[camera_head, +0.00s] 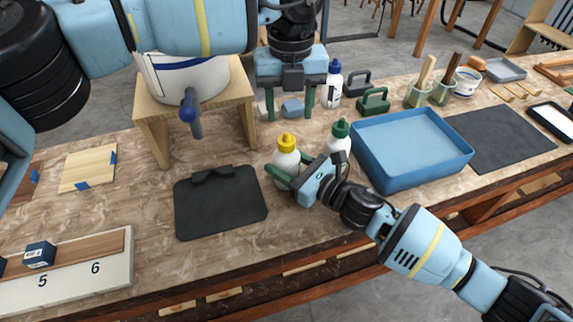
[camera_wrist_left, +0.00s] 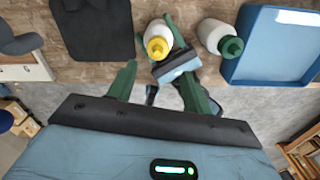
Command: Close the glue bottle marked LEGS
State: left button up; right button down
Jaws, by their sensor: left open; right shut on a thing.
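A white glue bottle with a yellow cap (camera_head: 286,143) stands upright on the bench. My right gripper (camera_head: 282,178) is shut around its body; it also shows in the left wrist view (camera_wrist_left: 158,42). A white bottle with a green cap (camera_head: 340,137) stands just right of it, also in the left wrist view (camera_wrist_left: 218,38). A blue-capped bottle (camera_head: 332,84) stands farther back. No label is readable, so I cannot tell which is marked LEGS. My left gripper (camera_head: 290,112) is open, above the bench behind the yellow-capped bottle; its fingers (camera_wrist_left: 158,88) show empty in the wrist view.
A blue tray (camera_head: 412,150) stands close on the right of the bottles. A dark mat (camera_head: 220,205) lies to the left. A wooden stand (camera_head: 160,125) with a white pot (camera_head: 190,78) is at back left. Green and dark clamp-like items (camera_head: 373,102) sit behind the tray.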

aim_at(286, 133)
pick_arm(q)
jog(key=shift+w+a+m, duration=0.2)
jog(key=shift+a+m, duration=0.1)
jog(key=shift+m, duration=0.8)
jog(key=shift+f, duration=3.95)
